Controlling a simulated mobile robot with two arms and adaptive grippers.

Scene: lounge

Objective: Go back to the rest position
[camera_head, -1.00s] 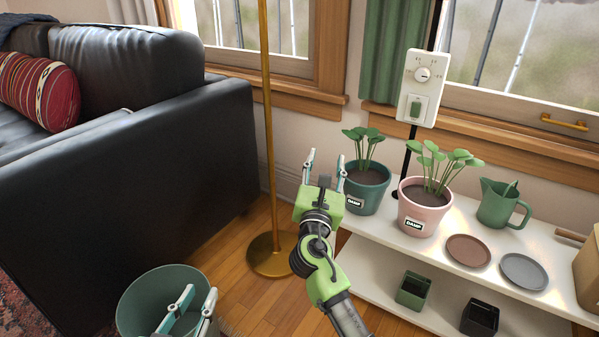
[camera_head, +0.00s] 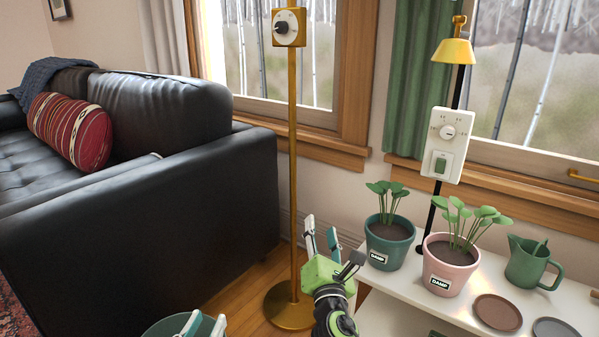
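My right gripper (camera_head: 321,233) is green with pale and teal fingers that stand apart with nothing between them. It points up in front of the brass floor lamp pole (camera_head: 293,180), left of the white plant shelf (camera_head: 385,305). My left gripper (camera_head: 205,324) shows only its fingertips at the bottom edge. They stand apart, over or in front of a green bin (camera_head: 160,329), with nothing seen between them. The rest of that gripper is out of frame.
The shelf holds a green pot (camera_head: 389,250), a pink pot (camera_head: 449,273), a green watering can (camera_head: 532,262) and a brown saucer (camera_head: 497,312). A white dial panel (camera_head: 444,145) is on a black stand with a yellow lamp (camera_head: 454,50). A black sofa (camera_head: 200,200) fills the left.

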